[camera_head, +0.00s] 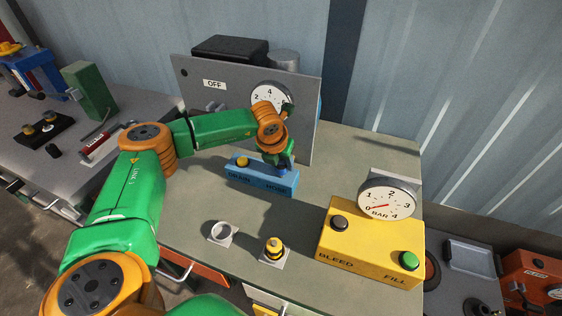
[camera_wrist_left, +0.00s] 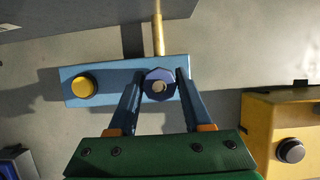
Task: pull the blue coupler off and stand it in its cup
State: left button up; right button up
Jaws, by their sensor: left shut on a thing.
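In the head view my left gripper (camera_head: 280,160) points down over the right end of the blue block (camera_head: 262,181) and mostly hides the coupler. A pale round cup (camera_head: 221,231) on a square base stands at the table's front and looks empty. My right gripper is not in view.
A yellow and black piece (camera_head: 274,247) stands on a second pale base right of the cup. The yellow box (camera_head: 370,243) carries black and green buttons and a gauge (camera_head: 386,200) reading near 0. A grey panel (camera_head: 225,92) stands behind the block. Clear tabletop lies between block and cup.

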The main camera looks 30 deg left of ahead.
pick_arm(q)
grip_shut()
jog(key=shift+r, duration=0.1)
jog(key=shift+w+a+r+p, duration=0.1)
jog(key=shift+r+p, duration=1.7)
jog(key=shift+r, duration=0.6)
jog(key=shift+r+p, duration=1.45)
jog(key=shift+r, duration=0.6)
